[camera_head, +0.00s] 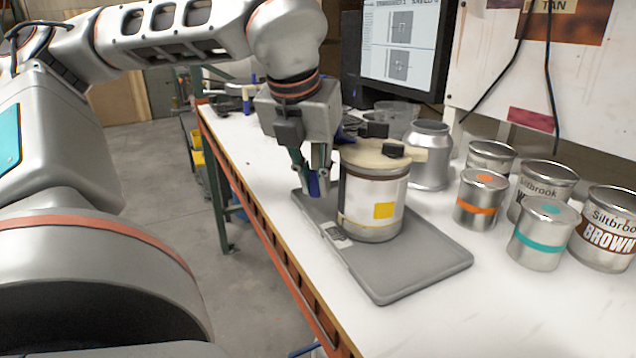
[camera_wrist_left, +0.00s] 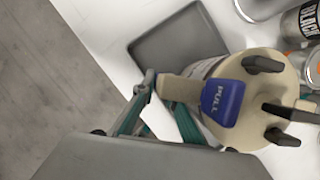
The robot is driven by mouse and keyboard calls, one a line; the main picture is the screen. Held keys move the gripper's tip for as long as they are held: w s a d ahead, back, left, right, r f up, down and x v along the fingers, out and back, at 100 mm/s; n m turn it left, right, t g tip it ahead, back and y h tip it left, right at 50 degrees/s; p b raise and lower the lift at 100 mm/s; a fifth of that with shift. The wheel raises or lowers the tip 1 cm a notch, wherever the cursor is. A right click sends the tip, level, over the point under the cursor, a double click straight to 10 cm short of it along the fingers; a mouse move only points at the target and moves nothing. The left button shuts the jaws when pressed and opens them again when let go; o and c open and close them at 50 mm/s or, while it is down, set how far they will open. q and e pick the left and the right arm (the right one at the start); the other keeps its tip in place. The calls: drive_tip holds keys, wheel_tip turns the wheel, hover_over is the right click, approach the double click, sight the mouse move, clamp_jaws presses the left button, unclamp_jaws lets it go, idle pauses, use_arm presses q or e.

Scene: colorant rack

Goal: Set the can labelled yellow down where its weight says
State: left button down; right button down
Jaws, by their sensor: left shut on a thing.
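The can with a yellow square label (camera_head: 372,205) is a metal can with a white band and a cream lid (camera_head: 378,152) bearing black clamps. It is upright over the grey scale plate (camera_head: 420,265); I cannot tell whether its base touches. My left gripper (camera_head: 318,180) is at the can's left side, shut on its handle side. In the left wrist view, the gripper (camera_wrist_left: 150,95) is beside the lid (camera_wrist_left: 265,90) and its blue PULL tab (camera_wrist_left: 222,102); the fingers partly hide the grip. The plate (camera_wrist_left: 175,45) shows beyond. My right gripper is not in view.
Right of the plate stand an orange-banded can (camera_head: 481,200), a teal-banded can (camera_head: 542,235), a BROWN can (camera_head: 608,230) and others. A silver jar (camera_head: 430,155) and a monitor (camera_head: 402,45) are behind. White bench (camera_head: 450,325) is clear in front.

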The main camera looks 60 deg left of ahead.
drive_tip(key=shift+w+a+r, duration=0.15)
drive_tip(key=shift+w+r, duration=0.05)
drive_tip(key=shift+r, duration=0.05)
use_arm(q)
drive_tip(key=shift+f, duration=0.1)
drive_tip(key=c, duration=2)
unclamp_jaws()
drive_tip(key=shift+c, duration=0.2)
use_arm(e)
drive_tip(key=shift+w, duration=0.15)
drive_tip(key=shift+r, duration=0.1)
